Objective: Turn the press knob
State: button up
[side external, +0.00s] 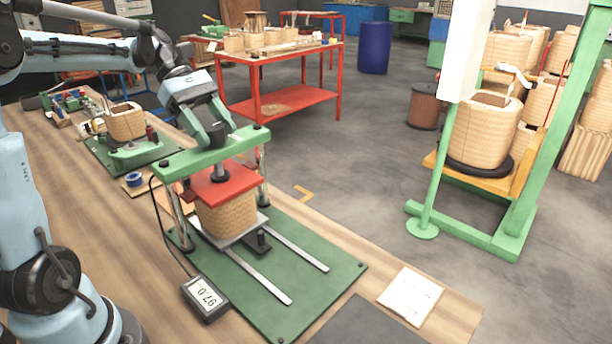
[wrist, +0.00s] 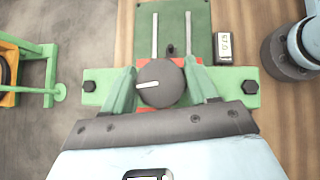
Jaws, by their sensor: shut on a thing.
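The press knob (wrist: 161,84) is a dark round disc with a white pointer line, seen from above in the wrist view. My gripper (wrist: 160,86) is shut on it, one green finger at each side. In the side view my gripper (side external: 218,132) comes down on top of the green press crossbeam (side external: 207,152) and mostly hides the knob. Below the beam, a red pressing plate (side external: 222,182) rests on a tan wound coil (side external: 228,216). The coil stands on a light tray over the green base (side external: 300,262). The digital readout (side external: 205,298) shows digits I cannot read surely.
A second coil (side external: 126,122) stands on a green fixture at the left of the wooden bench. Two metal rails (side external: 260,280) run forward on the base. A paper sheet (side external: 410,294) lies at the bench's right edge. A green frame with a large coil (side external: 485,130) stands on the floor.

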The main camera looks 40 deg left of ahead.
jog(key=shift+d+m+g, duration=0.15)
jog(key=shift+m+g, duration=0.25)
jog(key=shift+m, duration=0.1)
jog(key=o, duration=1)
jog(key=shift+r, duration=0.1)
jog(key=shift+a+r, duration=0.2)
jog(key=shift+a, duration=0.2)
jog(key=v, duration=0.4)
notch_tip(320, 180, up, 7)
send_over(212, 126)
jog(key=a, duration=0.3)
jog(key=shift+s+a, duration=0.1)
jog(key=shift+a, duration=0.1)
